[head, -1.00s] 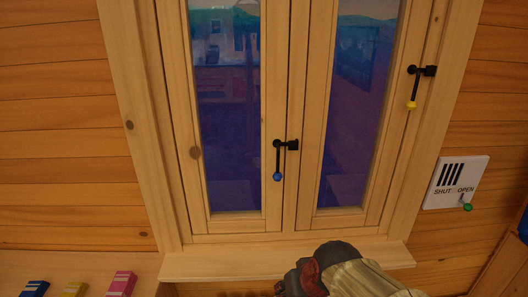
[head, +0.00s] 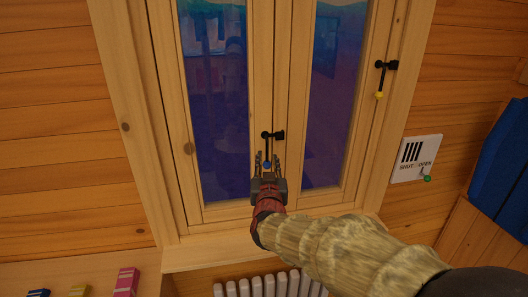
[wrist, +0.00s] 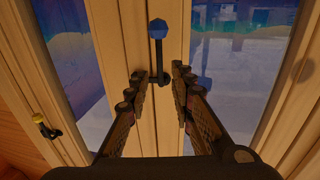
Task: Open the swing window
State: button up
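The swing window (head: 259,100) has two glazed wooden sashes, both closed in the frame. A black handle with a blue knob (head: 267,165) hangs down at the middle, where the sashes meet. A second black handle with a yellow knob (head: 379,95) is on the right side of the frame. My gripper (head: 269,160) is at the blue-knobbed handle, fingers pointing up. In the wrist view my gripper (wrist: 160,80) is open, and the handle with its blue knob (wrist: 158,29) shows between and beyond the fingers. I cannot tell whether a finger touches it.
A white panel marked SHUT and OPEN (head: 415,155) with a green-knobbed lever is on the wall at right. A windowsill (head: 210,250) juts out below, above a white radiator (head: 270,285). Blue fabric (head: 503,150) hangs at right. Small coloured blocks (head: 125,282) lie at lower left.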

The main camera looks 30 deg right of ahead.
aim_at(267, 151)
jog(key=x, duration=0.7)
jog(key=shift+w+f+b, duration=0.1)
jog(key=shift+w+b, duration=0.05)
jog(key=shift+b, duration=0.15)
jog(key=shift+c, duration=0.6)
grip_shut()
